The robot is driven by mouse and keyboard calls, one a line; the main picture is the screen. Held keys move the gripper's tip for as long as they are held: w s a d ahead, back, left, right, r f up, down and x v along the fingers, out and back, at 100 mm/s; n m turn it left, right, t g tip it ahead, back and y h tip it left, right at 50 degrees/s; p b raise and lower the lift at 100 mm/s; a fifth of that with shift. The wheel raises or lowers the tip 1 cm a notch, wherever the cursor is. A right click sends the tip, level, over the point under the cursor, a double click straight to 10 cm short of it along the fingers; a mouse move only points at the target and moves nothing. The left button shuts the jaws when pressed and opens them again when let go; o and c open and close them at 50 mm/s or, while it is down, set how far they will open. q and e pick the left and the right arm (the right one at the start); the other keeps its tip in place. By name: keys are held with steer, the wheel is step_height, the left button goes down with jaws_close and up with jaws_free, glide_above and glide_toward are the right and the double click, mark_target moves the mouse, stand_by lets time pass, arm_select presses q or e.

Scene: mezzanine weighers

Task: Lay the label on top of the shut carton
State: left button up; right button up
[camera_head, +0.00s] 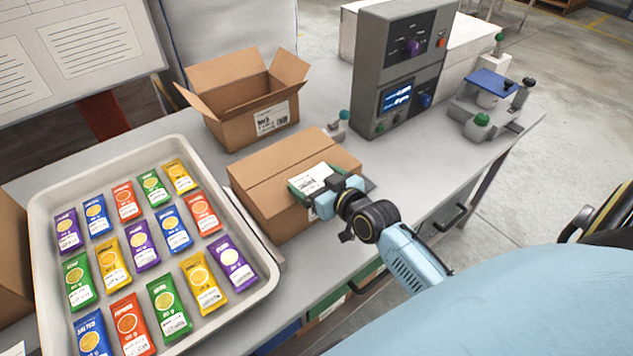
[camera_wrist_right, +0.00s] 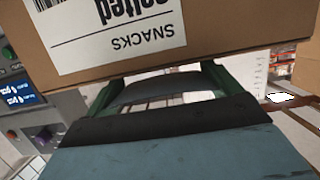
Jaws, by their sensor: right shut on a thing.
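The shut carton (camera_head: 262,180) is a brown box with a taped top, lying on the grey bench. The white label (camera_head: 311,177), with dark print, is at the right part of the carton's top. My right gripper (camera_head: 316,183) has its green fingers shut on the label; I cannot tell whether the label touches the carton. In the right wrist view, the carton's side (camera_wrist_right: 240,30) fills the upper part, with a printed SNACKS sticker (camera_wrist_right: 120,35), close to my right gripper (camera_wrist_right: 155,85). My left gripper is not in view.
A large tray (camera_head: 262,285) of coloured snack packets stands left of the carton. An open carton (camera_head: 222,128) is behind it. A grey control box (camera_head: 368,75) and a small weigher (camera_head: 490,82) stand at the back right. Bare bench (camera_head: 425,165) lies right of the carton.

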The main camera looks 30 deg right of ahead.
steer(key=shift+s+a+f+g, duration=0.1)
steer(key=shift+s+f+g, duration=0.1)
steer(key=shift+f, duration=0.3)
steer(key=shift+s+a+f+g, duration=0.1)
steer(key=shift+s+f, duration=0.05)
steer(key=shift+f, duration=0.3)
steer(key=o, duration=0.7)
steer(key=v, duration=0.9)
steer(key=r+v, duration=0.1)
steer(key=v, duration=0.3)
steer(key=shift+d+r, duration=0.15)
steer(key=shift+d, duration=0.05)
